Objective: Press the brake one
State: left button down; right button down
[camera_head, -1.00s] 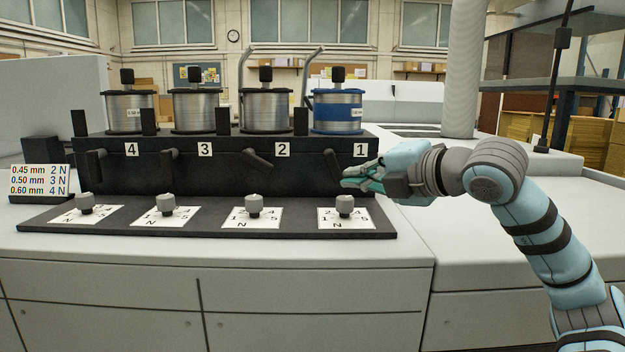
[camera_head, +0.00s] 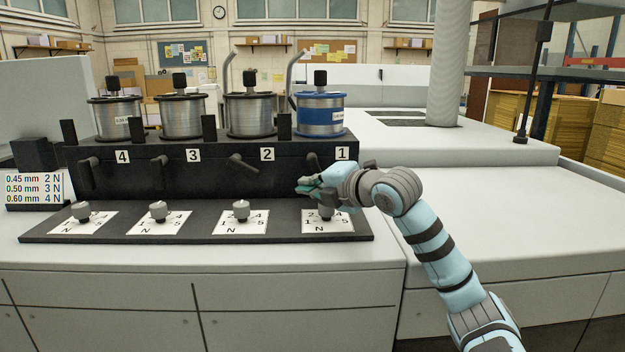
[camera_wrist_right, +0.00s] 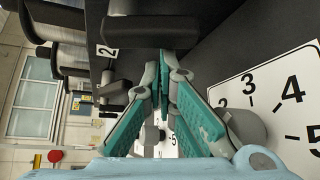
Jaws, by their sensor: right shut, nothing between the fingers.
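The brake lever one (camera_head: 313,160) is a dark handle on the black panel, just left of the number 1 label (camera_head: 342,153). The blue-flanged wire spool (camera_head: 320,115) stands above it. My right gripper (camera_head: 302,187) is shut and empty, its teal fingers pointing left, just below the lever and above the dial of station 1 (camera_head: 327,226). In the right wrist view the closed fingertips (camera_wrist_right: 164,68) lie close to a dark bar-shaped handle (camera_wrist_right: 152,31); I cannot tell whether they touch. My left gripper is not in view.
Levers two (camera_head: 243,162), three (camera_head: 160,168) and four (camera_head: 87,170) sit along the panel to the left, with a grey knob on a white dial below each. A wire-tension sign (camera_head: 34,188) stands far left. The white surface to the right is clear.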

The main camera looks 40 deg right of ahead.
jog(key=shift+s+r, duration=0.1)
jog(key=shift+r, duration=0.05)
jog(key=shift+d+n+g+p, duration=0.1)
jog(key=shift+n+g+p, duration=0.3)
jog(key=shift+p, duration=0.15)
